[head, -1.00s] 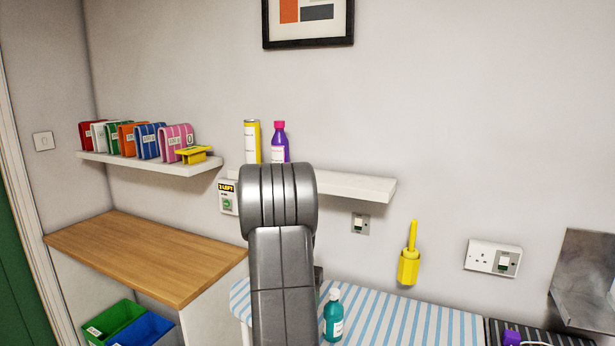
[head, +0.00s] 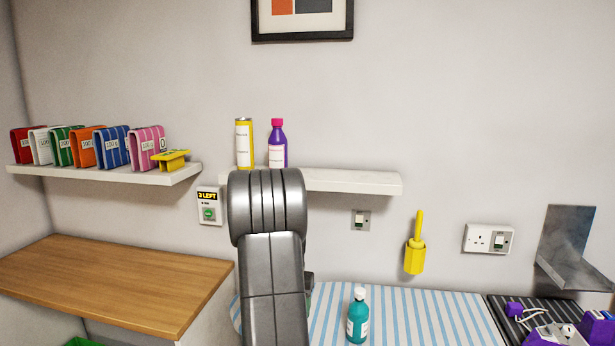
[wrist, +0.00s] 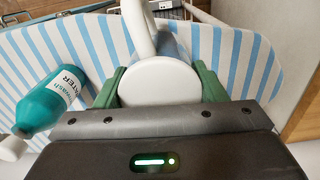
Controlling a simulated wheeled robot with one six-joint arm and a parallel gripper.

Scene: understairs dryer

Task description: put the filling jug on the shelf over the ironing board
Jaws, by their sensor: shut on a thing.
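The filling jug (wrist: 160,88) is white, with a round face and a long white part running up the wrist view. My gripper (wrist: 158,92) is shut on it, with a green finger on each side. In the head view my arm hides the jug and most of the gripper. The white shelf (head: 350,182) is on the wall over the blue-and-white striped ironing board (head: 430,325). A yellow can (head: 245,145) and a purple bottle (head: 277,146) stand at its left. Its right part is bare.
A teal bottle (head: 357,318) is on the ironing board; in the wrist view it (wrist: 45,103) shows left of the jug. Another shelf (head: 105,176) holds several striped packs. A yellow holder (head: 415,257) and a socket (head: 488,239) are on the wall. A wooden counter (head: 110,280) is at left.

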